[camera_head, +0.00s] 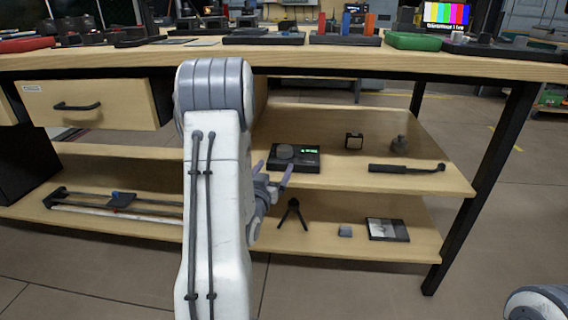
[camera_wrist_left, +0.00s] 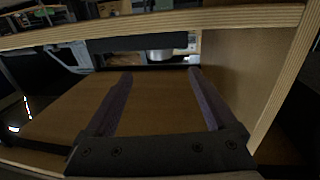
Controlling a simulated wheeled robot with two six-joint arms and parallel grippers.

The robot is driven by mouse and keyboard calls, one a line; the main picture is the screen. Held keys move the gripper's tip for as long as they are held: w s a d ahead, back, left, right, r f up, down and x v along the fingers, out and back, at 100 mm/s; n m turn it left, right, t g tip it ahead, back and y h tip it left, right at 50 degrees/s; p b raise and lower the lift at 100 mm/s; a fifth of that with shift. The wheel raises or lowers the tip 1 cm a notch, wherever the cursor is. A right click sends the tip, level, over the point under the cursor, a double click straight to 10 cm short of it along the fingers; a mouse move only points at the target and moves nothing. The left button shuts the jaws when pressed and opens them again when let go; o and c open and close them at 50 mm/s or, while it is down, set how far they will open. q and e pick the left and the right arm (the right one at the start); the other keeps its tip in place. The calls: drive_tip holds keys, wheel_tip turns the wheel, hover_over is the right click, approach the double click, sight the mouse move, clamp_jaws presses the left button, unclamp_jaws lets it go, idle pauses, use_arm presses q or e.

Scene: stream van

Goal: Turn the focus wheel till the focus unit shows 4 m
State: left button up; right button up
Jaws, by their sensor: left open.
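The focus unit (camera_head: 308,165) is a black box on the upper shelf under the bench. It has a small green-lit display (camera_head: 310,150), too small to read. The focus wheel (camera_head: 285,151) is a grey round knob on the unit's left part. My left gripper (camera_head: 273,167) is open and empty in front of the unit, its fingers pointing toward it. In the left wrist view the open fingers (camera_wrist_left: 160,74) point at a pale grey cylinder (camera_wrist_left: 160,55), which looks like the wheel, beyond the tips and apart from them. My right gripper is out of view.
The lower shelf holds a mini tripod (camera_head: 293,213) and a slider rail (camera_head: 120,201). The benchtop (camera_head: 300,58) overhangs the shelf.

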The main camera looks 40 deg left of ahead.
sight(280, 151)
use_arm(q)
drive_tip(key=b+x, duration=0.2)
drive_tip(key=x, duration=0.8)
drive_tip(key=shift+w+b, duration=0.1)
drive_tip(key=shift+b, duration=0.2)
drive_tip(key=shift+c, duration=0.3)
drive_tip(key=c, duration=1.3)
drive_tip(key=shift+a+r+m+t+h+p, duration=0.15)
drive_tip(key=shift+m+t+h+p, duration=0.1)
drive_tip(key=shift+m+h, duration=0.25)
drive_tip(key=shift+a+r+m+t+h+p, duration=0.1)
drive_tip(key=shift+m+t+h+p, duration=0.15)
drive_tip(key=shift+h, duration=0.45)
drive_tip(key=m+h+p, duration=0.1)
drive_tip(key=m+h, duration=0.1)
drive_tip(key=shift+h, duration=0.4)
drive_tip(key=shift+f+m+h+p, duration=0.1)
drive_tip(key=shift+m+h+p, duration=0.15)
drive_tip(key=shift+h+p, duration=0.15)
